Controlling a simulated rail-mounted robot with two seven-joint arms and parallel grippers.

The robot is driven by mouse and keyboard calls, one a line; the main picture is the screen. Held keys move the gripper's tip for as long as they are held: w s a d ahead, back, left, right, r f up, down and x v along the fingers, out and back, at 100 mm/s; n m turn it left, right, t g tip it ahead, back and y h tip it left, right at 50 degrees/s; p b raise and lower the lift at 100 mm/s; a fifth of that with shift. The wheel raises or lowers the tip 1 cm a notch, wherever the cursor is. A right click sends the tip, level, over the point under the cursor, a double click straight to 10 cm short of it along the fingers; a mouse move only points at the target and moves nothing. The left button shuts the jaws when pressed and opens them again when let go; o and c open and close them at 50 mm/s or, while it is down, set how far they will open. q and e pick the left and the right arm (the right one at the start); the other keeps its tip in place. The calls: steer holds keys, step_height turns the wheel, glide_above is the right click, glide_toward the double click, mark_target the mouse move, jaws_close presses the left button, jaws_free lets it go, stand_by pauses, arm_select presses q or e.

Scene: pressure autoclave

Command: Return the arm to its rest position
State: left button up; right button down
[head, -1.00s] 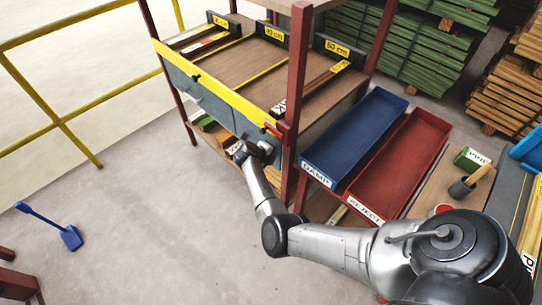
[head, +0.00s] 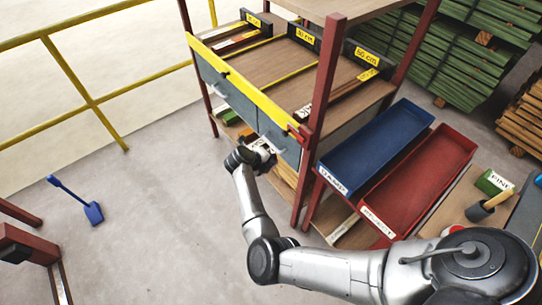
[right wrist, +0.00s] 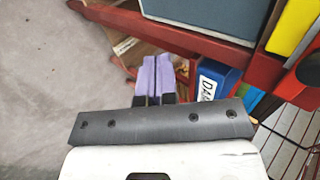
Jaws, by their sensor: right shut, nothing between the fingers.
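My right arm reaches in from the lower right of the head view. Its gripper (head: 264,150) is in front of the grey drawer front (head: 280,140) of the shelf rack, left of the red corner post (head: 315,125). I cannot tell from the head view whether it touches the drawer. In the right wrist view the two purple fingertips (right wrist: 155,75) are together with nothing between them. The rack's red frame (right wrist: 195,40) and the blue bin's label (right wrist: 207,88) lie beyond. My left gripper is not in view.
The blue bin (head: 400,130) and the red bin (head: 445,160) stand right of the rack. A workbench with a green block (head: 493,182) and a mallet (head: 487,208) is at the right. A blue shovel (head: 93,212) lies on the open floor at left.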

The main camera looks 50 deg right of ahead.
steer(key=shift+a+r, duration=0.15)
steer(key=shift+r, duration=0.1)
